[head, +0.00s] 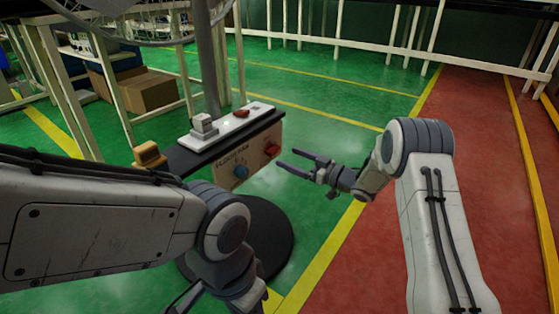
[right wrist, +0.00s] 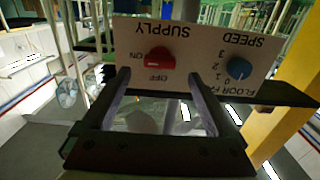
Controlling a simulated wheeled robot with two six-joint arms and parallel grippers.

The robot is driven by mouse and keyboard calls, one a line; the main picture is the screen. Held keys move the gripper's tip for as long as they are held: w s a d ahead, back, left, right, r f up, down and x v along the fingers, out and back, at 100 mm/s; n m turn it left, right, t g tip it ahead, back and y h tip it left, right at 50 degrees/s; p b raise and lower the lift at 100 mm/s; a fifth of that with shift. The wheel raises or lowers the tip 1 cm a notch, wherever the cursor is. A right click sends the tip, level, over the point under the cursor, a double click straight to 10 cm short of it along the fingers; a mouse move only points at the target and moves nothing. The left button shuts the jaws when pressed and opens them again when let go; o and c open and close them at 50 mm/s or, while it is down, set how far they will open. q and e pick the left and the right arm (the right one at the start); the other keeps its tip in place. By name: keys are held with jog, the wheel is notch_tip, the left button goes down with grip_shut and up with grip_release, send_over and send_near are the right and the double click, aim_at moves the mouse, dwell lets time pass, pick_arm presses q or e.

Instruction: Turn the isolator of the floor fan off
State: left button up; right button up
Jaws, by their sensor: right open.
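The floor fan's control box (head: 225,160) has a pale front panel, which also shows upside down in the right wrist view (right wrist: 205,40). Its red isolator knob (head: 272,149) sits at the panel's right end. In the right wrist view the red knob (right wrist: 161,60) is between the words ON and OFF; its exact setting is hard to read. My right gripper (head: 288,158) is open and empty, fingers pointing at the red knob, apparently just short of it. In the wrist view the knob appears between the fingertips (right wrist: 158,78). My left gripper is mostly cut off at the bottom edge.
A blue speed knob (head: 241,171) is on the same panel, beside the red one. On the box top are a grey switch (head: 204,126) and a small red part (head: 241,114). A yellow block (head: 149,155) is at its left. The fan's pole (head: 207,70) rises behind.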

aim_at(276, 152)
jog(key=b+x, duration=0.1)
jog(key=x, duration=0.3)
jog(key=shift+a+f+b, duration=0.1)
jog(key=shift+b, duration=0.25)
jog(key=shift+w+a, duration=0.35)
jog(key=c, duration=1.4)
